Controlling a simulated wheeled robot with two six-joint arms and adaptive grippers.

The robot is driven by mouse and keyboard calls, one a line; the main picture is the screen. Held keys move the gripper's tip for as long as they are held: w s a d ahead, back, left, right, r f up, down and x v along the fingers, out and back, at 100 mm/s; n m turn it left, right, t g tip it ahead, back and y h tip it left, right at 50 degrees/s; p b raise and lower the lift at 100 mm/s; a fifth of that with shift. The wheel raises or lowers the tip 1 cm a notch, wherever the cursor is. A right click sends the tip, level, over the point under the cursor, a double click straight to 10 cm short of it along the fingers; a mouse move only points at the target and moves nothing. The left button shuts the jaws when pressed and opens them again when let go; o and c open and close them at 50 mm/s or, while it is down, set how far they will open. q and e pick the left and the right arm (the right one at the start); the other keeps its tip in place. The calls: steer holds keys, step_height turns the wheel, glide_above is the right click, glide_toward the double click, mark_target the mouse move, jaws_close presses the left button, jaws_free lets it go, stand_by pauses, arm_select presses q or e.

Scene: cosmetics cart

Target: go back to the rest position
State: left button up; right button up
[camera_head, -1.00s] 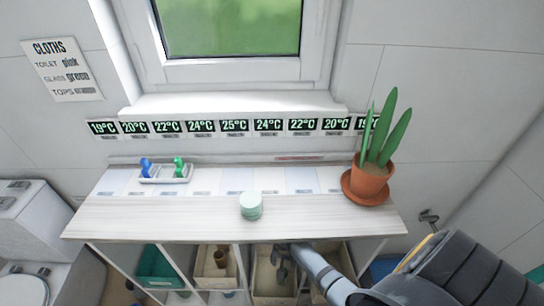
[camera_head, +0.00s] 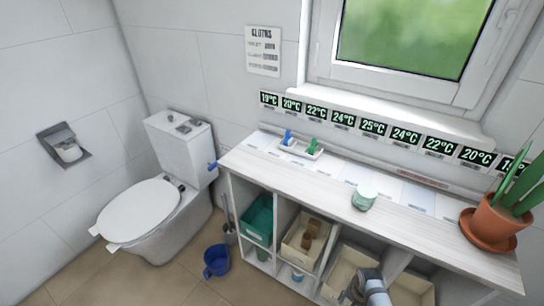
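My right gripper (camera_head: 347,294) is at the bottom edge of the head view, in front of a cream bin in the shelf unit. Only a small dark part of it shows below a grey arm link, and whether it is open or shut cannot be made out. Nothing is clearly seen in it. My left gripper is not in view.
The shelf unit's white top (camera_head: 330,184) holds a pale green jar (camera_head: 364,197), a small tray (camera_head: 300,151) with a blue and a green item, and a potted plant (camera_head: 492,222). A toilet (camera_head: 140,215) and blue bucket (camera_head: 216,261) stand left, with bare floor between.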

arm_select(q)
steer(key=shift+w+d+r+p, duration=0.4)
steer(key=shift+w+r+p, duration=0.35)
arm_select(e)
steer(key=s+f+n, duration=0.3)
steer(key=s+f, duration=0.2)
steer(key=s, duration=0.4)
steer(key=s+f+n, duration=0.3)
steer(key=s+f, duration=0.3)
steer(key=s, duration=0.3)
steer(key=s+d+f+n+t, duration=0.1)
steer(key=s+f+n, duration=0.2)
steer(key=s+f, duration=0.3)
steer(key=s, duration=0.4)
steer(key=shift+f+h, duration=0.15)
steer(key=shift+h, duration=0.25)
